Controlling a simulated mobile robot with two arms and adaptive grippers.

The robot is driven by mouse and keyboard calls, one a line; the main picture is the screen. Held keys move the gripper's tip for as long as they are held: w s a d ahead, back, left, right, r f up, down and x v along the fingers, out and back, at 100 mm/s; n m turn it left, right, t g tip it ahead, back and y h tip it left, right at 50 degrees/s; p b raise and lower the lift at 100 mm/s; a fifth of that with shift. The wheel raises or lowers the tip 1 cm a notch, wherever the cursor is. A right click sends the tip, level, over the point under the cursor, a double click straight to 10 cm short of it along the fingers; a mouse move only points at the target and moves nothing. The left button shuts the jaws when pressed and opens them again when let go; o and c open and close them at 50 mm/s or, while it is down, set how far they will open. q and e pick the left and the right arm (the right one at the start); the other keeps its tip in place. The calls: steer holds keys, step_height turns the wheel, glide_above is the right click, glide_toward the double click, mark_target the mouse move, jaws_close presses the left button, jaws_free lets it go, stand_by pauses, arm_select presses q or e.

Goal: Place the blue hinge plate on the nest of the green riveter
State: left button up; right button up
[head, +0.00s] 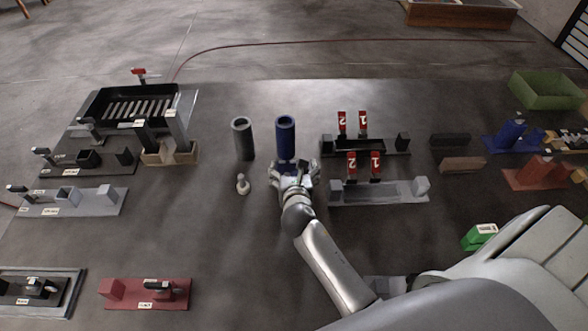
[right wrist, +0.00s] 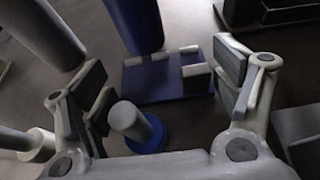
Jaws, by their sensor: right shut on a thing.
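The blue hinge plate (right wrist: 150,80), a flat blue piece with pale grey blocks on it, lies between the fingers of my right gripper (right wrist: 165,85) in the right wrist view. The fingers stand wide, shut on the plate. In the head view my right gripper (head: 300,172) is just in front of the blue cylinder and hides most of the plate. The green riveter (head: 478,238) shows only as a green block with a white label at the right; my right arm covers the rest, and its nest is not visible. My left gripper is not in view.
The blue cylinder (head: 285,138) and a grey cylinder (head: 243,140) stand close by. A blue-based peg (right wrist: 140,125) is near the gripper, a pale peg (head: 242,184) left of it. Fixtures with red flags (head: 351,164), a blue riveter (head: 515,138) and a red one (head: 537,174) stand right.

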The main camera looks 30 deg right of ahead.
steer(key=o, duration=1.1)
